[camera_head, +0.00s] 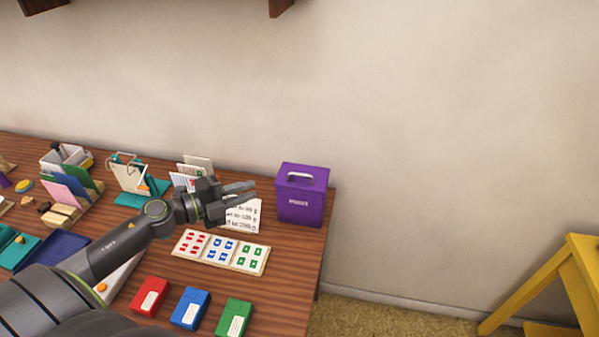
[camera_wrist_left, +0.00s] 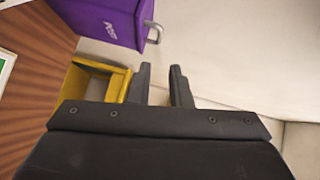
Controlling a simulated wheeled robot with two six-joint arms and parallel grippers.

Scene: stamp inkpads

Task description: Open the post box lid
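The purple post box (camera_head: 300,200) stands at the right end of the table, with its lid shut and a silver handle (camera_head: 308,176) on top. It also shows at the upper left of the left wrist view (camera_wrist_left: 105,18), with its handle (camera_wrist_left: 153,32) pointing right. My left gripper (camera_head: 247,193) is open and empty, a little left of the box and apart from it. In the left wrist view its two fingers (camera_wrist_left: 160,85) are spread with nothing between them. My right gripper is not in view.
Sheets of red, blue and green stamps (camera_head: 221,251) lie in front of the box. Red (camera_head: 150,296), blue (camera_head: 190,308) and green (camera_head: 233,318) boxes sit at the near edge. A yellow stool (camera_head: 560,285) stands on the floor to the right.

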